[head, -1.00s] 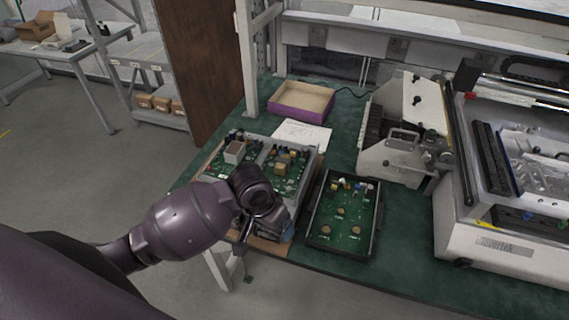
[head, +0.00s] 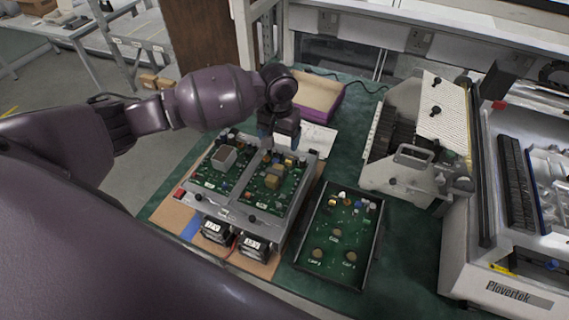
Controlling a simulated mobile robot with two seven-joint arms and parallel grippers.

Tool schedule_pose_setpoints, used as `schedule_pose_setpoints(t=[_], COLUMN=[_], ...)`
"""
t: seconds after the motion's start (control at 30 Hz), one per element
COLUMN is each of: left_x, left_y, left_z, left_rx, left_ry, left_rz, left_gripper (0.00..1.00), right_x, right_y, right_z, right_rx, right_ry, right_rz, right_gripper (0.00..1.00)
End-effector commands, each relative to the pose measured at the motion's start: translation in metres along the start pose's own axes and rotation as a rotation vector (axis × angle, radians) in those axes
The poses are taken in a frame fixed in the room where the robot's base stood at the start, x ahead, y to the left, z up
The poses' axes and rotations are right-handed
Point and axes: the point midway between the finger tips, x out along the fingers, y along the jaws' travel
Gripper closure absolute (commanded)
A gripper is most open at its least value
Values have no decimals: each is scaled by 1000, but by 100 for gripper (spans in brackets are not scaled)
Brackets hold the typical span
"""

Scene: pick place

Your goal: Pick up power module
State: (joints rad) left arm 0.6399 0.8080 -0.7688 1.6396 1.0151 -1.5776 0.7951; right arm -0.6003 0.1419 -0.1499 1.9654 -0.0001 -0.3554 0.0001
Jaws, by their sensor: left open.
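A metal-framed unit with two green circuit boards (head: 252,205) lies on brown board at the table's left side. Two black blocks with pale labels (head: 232,239) sit at its front edge. A boxy grey-topped part (head: 224,157) is on its left board and a tan boxy part (head: 271,180) on its right board. I cannot tell which of these is called the power module. My left gripper (head: 282,142) is open, pointing down over the far end of the right board. Its fingertips are small and dark, and no held object shows. My right gripper is out of view.
A dark tray with a green board and round parts (head: 341,240) lies to the right of the unit. A purple-sided box (head: 319,94) and white paper (head: 320,140) are behind. A pale machine (head: 412,160) and a larger one (head: 500,275) stand at right.

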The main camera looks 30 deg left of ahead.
Motion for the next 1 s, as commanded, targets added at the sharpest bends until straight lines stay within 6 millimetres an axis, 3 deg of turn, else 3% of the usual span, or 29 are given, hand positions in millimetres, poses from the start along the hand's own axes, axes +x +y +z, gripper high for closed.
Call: schedule_pose_setpoints(t=[0.33,0.57,1.0], left_x=[45,58,105], left_y=[0,0,1], left_z=[2,4,14], left_rx=[0,1,1], left_ry=[-1,-1,-1], left_rz=[1,0,0], left_gripper=[19,19,19], right_x=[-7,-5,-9], right_y=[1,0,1], right_z=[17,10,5], right_rx=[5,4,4], right_ry=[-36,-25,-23], right_rz=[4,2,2], right_gripper=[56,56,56])
